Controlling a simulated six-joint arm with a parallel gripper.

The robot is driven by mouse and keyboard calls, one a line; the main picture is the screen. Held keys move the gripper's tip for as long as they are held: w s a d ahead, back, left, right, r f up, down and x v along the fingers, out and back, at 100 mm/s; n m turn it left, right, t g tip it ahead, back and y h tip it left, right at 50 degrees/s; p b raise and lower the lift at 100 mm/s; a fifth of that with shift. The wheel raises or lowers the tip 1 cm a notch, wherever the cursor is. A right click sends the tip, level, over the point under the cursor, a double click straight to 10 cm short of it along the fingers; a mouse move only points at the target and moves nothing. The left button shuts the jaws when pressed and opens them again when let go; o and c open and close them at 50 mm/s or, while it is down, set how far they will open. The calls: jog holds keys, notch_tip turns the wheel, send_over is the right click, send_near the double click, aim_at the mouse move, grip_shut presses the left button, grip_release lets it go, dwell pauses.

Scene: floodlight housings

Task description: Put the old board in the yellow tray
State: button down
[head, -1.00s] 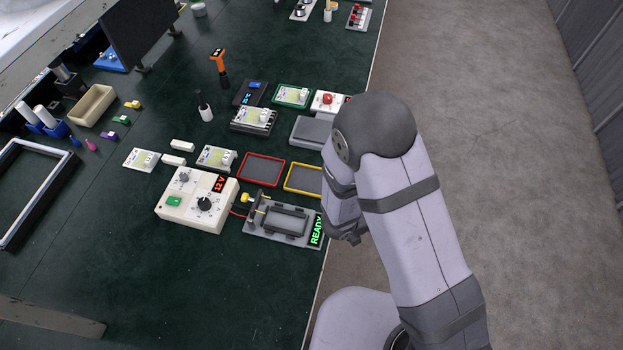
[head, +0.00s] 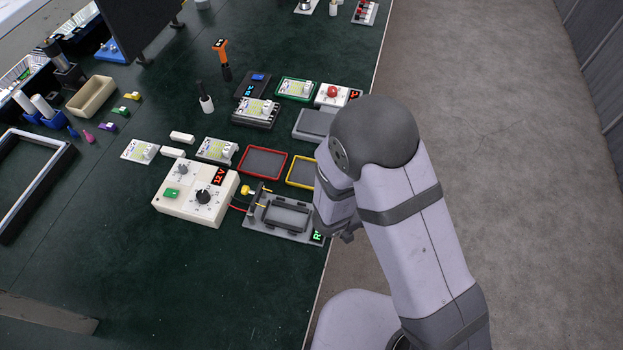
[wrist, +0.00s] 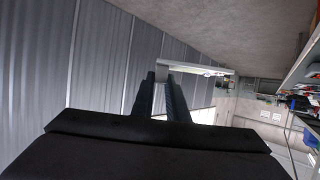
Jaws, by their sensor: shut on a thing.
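In the wrist view my gripper (wrist: 163,77) is shut on a pale flat board (wrist: 205,69), seen nearly edge-on between and beyond the fingertips. I cannot tell from its face which board it is. The yellow tray (head: 289,171) lies on the green bench in the head view; it looks empty where it shows, and my arm hides its right part. In the head view my wrist is right of the yellow tray and the test fixture, near the bench edge; the held board is hidden there.
A red tray (head: 263,163) lies left of the yellow one. A grey fixture (head: 284,217) with a display stands in front, beside a white 12 V box (head: 195,190). Boards lie in a green tray (head: 296,89), on a dark housing (head: 255,113) and on the bench.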

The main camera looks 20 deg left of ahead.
jog(key=w+a+r+n+t+y+b, duration=0.2)
jog(key=a+n+y+b, duration=0.2)
jog(key=a, duration=0.7)
jog(key=w+a+r+n+t+y+b, duration=0.1)
jog(key=a+r+n+t+y+b, duration=0.1)
jog(key=a+n+y+b, duration=0.3)
jog(key=shift+w+a+n+y+b, duration=0.5)
jog(key=shift+a+b, duration=1.2)
jog(key=shift+a, duration=1.6)
jog(key=shift+s+f+b, duration=0.15)
jog(key=shift+f+b, duration=1.4)
jog(key=shift+f, duration=3.35)
jog(key=shift+f, duration=0.25)
jog(key=c, duration=1.7)
grip_release()
jog(key=shift+c, duration=0.2)
